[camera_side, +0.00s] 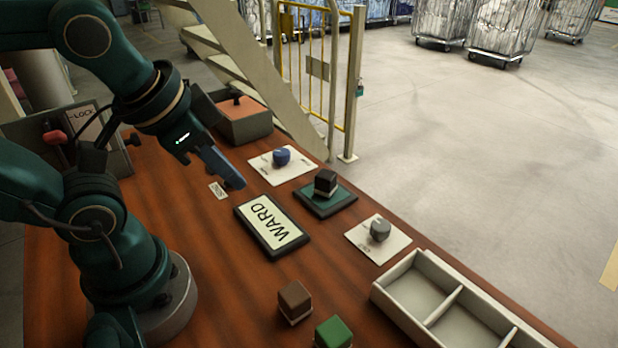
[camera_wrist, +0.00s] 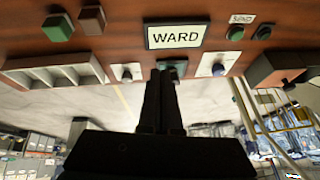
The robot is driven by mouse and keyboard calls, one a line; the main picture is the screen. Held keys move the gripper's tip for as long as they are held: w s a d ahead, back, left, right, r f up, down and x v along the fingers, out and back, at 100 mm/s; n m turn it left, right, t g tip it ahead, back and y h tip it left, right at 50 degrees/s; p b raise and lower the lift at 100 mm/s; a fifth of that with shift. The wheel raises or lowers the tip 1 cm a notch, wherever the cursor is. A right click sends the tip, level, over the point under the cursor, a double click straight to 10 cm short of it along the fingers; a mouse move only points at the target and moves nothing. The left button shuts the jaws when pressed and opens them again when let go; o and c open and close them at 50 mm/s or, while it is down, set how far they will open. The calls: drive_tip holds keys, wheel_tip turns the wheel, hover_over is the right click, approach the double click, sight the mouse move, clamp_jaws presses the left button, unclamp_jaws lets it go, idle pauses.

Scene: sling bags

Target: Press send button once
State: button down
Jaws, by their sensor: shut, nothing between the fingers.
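A small white SEND label (camera_side: 218,190) lies on the wooden table in the side view. In the wrist view the SEND label (camera_wrist: 242,18) has a round green button (camera_wrist: 235,33) and a round dark brownish button (camera_wrist: 263,31) beside it. Which of the two is the send button I cannot tell for sure. My gripper (camera_side: 236,183) is shut and empty, pointing down just right of the label in the side view; its tips hide part of the table there. In the wrist view my gripper (camera_wrist: 163,74) points away from both buttons. I cannot tell its exact height.
A framed WARD sign (camera_side: 270,225) lies nearby. A blue knob (camera_side: 281,156), a dark block (camera_side: 325,182) on a green pad and a grey knob (camera_side: 379,229) stand beyond it. A divided tray (camera_side: 403,319), brown block (camera_side: 294,299) and green block (camera_side: 333,333) are in front.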

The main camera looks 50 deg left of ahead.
drive_tip(key=w+a+f+m+g+y, duration=0.2)
drive_tip(key=w+a+g+y, duration=0.1)
drive_tip(key=a, duration=0.7)
drive_tip(key=w+a+f+m+g+y, duration=0.2)
drive_tip(key=w+a+m+g+y, duration=0.1)
drive_tip(key=a, duration=0.6)
drive_tip(key=shift+w+a+f+g+y, duration=0.15)
drive_tip(key=shift+w+a+g+y, duration=0.25)
drive_tip(key=shift+w+g+y, duration=0.55)
drive_tip(key=shift+w, duration=0.1)
drive_tip(key=shift+f, duration=4.4)
drive_tip(key=shift+f, duration=0.4)
